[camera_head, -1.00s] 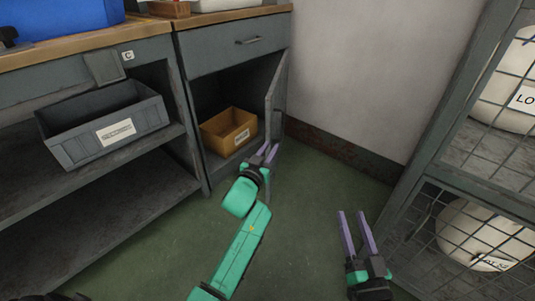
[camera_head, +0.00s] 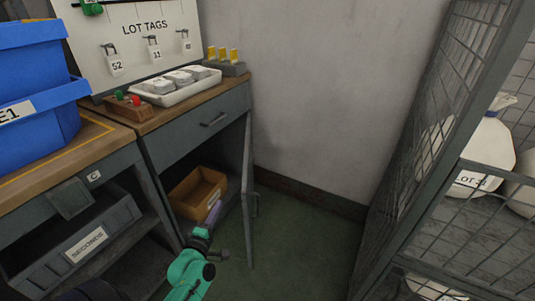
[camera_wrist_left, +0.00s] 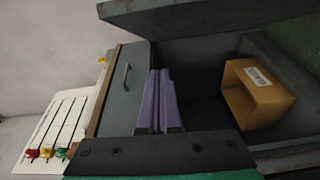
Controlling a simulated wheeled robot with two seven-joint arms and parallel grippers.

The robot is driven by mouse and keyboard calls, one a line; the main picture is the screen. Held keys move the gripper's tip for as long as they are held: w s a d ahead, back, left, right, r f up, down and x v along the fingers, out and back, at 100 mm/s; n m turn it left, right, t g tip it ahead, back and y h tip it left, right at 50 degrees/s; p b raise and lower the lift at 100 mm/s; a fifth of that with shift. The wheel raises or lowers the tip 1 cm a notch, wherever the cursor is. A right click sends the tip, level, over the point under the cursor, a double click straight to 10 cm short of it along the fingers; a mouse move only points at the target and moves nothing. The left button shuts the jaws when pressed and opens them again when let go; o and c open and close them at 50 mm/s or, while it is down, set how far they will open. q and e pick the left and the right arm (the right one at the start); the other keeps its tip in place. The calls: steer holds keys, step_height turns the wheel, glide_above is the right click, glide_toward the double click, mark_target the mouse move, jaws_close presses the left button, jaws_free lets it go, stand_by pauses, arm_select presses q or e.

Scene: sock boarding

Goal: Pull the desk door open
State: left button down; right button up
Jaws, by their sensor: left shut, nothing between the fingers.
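The grey desk door (camera_head: 247,205) stands swung open at the right side of the cabinet, its handle (camera_head: 256,203) on the face toward the wall. In the left wrist view the door (camera_wrist_left: 190,12) lies along the top edge. My left gripper (camera_head: 215,210) is in front of the open compartment, to the left of the door and apart from it. Its purple fingers (camera_wrist_left: 159,85) are together with nothing between them. An orange-brown bin (camera_head: 198,192) sits inside the compartment; it also shows in the left wrist view (camera_wrist_left: 245,100). My right gripper is out of view.
A shut drawer (camera_head: 190,128) is above the compartment. A grey bin (camera_head: 85,240) stands on the shelf at left. A wire-mesh cage (camera_head: 420,150) with sacks is at right. Green floor (camera_head: 300,235) is free between door and cage.

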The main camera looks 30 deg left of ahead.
arm_select(q)
steer(key=w+n+b, duration=0.1)
steer(key=w, duration=1)
steer(key=shift+w+r+b, duration=0.2)
steer(key=shift+r+b, duration=0.05)
steer(key=shift+b, duration=0.1)
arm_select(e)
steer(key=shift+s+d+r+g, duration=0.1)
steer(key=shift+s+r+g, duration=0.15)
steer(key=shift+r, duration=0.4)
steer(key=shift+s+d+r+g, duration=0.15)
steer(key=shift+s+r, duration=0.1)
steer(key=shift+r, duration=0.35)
arm_select(q)
steer(key=shift+d, duration=0.1)
